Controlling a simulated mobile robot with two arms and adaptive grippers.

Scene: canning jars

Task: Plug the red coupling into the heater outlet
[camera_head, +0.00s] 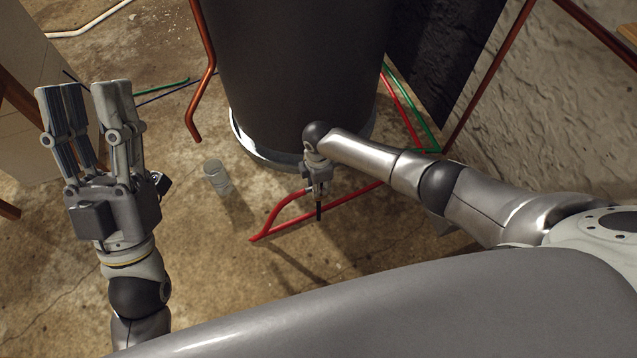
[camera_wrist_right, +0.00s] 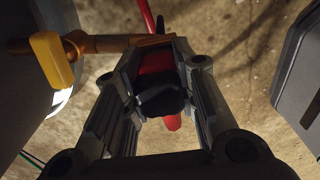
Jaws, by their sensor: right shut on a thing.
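My right gripper (camera_head: 318,198) is shut on the red coupling, low in front of the dark heater tank (camera_head: 300,70). In the right wrist view the red coupling (camera_wrist_right: 155,62), with a black part, sits between the fingers (camera_wrist_right: 158,80). A copper-coloured heater outlet (camera_wrist_right: 98,44) with a yellow handle (camera_wrist_right: 52,60) runs from the left to just beyond the coupling. I cannot tell whether the two touch. The fingers hide part of the coupling. My left gripper (camera_head: 88,88) is open and empty, raised at the left.
A red hose (camera_head: 270,220) bends across the floor by my right gripper. A clear glass jar (camera_head: 217,177) stands on the floor to the left. A copper pipe (camera_head: 203,85) hangs left of the tank. A green hose (camera_head: 412,105) lies at the right. A stone wall (camera_head: 555,100) bounds the right.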

